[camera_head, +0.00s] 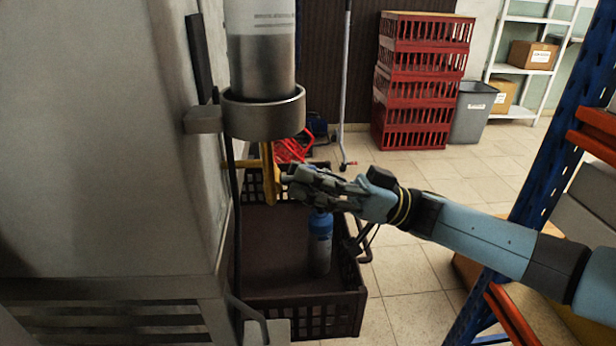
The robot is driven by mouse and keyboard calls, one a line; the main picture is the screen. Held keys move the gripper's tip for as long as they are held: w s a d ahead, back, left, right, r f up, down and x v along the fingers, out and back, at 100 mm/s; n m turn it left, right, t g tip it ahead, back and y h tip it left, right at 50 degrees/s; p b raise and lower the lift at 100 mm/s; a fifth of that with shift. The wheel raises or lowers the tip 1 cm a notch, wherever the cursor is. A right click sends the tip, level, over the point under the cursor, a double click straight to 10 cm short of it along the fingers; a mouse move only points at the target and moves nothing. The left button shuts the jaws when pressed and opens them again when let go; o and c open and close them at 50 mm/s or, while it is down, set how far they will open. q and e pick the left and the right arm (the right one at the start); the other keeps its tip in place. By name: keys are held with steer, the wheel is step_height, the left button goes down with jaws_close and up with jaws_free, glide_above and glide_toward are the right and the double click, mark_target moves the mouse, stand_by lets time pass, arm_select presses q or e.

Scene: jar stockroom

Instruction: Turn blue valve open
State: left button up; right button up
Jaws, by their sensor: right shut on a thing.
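No clearly blue valve shows. A yellow lever (269,172) hangs below a grey metal collar (263,118) that holds a clear cylinder (261,45) on the side of the machine. My right gripper (288,182) comes in from the right and is shut at the lever, its fingertips against the lever's right side. The fingers hide part of that contact. Just below the gripper, a bottle with a blue top (320,245) stands upright in a dark crate (300,302). My left gripper is out of view.
The pale machine body (100,130) fills the left. Red stacked crates (420,80) and a grey bin (473,112) stand at the back. A blue rack post (560,130) rises at the right, close to my right arm. Tiled floor between is free.

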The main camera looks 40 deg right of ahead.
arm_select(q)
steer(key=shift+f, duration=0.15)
arm_select(e)
steer(key=shift+c, duration=0.4)
